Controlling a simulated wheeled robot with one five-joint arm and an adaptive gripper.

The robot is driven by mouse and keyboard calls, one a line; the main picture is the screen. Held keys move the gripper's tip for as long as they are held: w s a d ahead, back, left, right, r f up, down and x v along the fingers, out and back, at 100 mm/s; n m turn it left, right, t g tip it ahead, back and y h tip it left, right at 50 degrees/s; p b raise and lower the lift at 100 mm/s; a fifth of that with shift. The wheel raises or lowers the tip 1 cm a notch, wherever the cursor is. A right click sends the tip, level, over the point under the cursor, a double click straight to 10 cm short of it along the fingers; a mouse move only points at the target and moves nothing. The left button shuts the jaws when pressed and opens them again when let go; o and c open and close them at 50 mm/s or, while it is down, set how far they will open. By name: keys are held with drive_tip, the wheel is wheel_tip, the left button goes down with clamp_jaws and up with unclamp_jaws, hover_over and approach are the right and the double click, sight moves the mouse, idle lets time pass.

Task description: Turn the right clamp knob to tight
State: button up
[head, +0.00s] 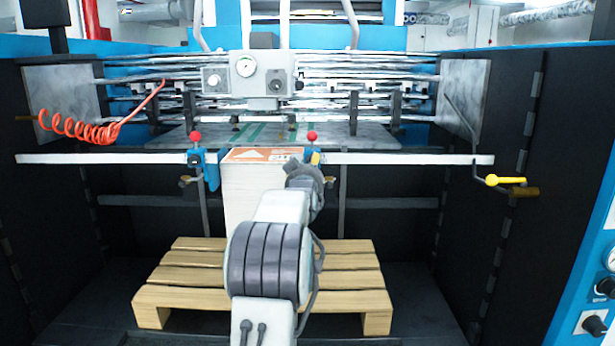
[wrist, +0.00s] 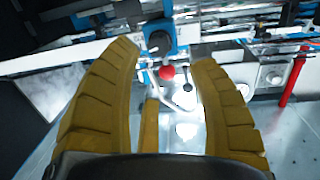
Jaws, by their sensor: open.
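The right clamp is a blue block (head: 321,165) with a red ball lever (head: 312,135) at the right of the paper stack, largely hidden behind my arm. In the wrist view its blue body (wrist: 152,28) carries a dark round knob (wrist: 160,44), and the red ball (wrist: 168,73) shows below. My gripper (wrist: 165,62) is open, with yellow ridged fingers spread left and right. The knob appears just beyond the fingertips, roughly centred between them; contact cannot be seen. In the head view the knob is hidden, and only a bit of yellow finger (head: 315,158) shows.
The left clamp (head: 211,170) has its own red ball and dark knob. The paper stack (head: 245,200) stands on a wooden pallet (head: 175,275). A light rail (head: 420,159) runs across, with a yellow-handled crank (head: 505,180) at right. A gauge box (head: 255,75) sits above.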

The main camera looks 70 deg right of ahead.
drive_tip(key=shift+v, duration=1.95)
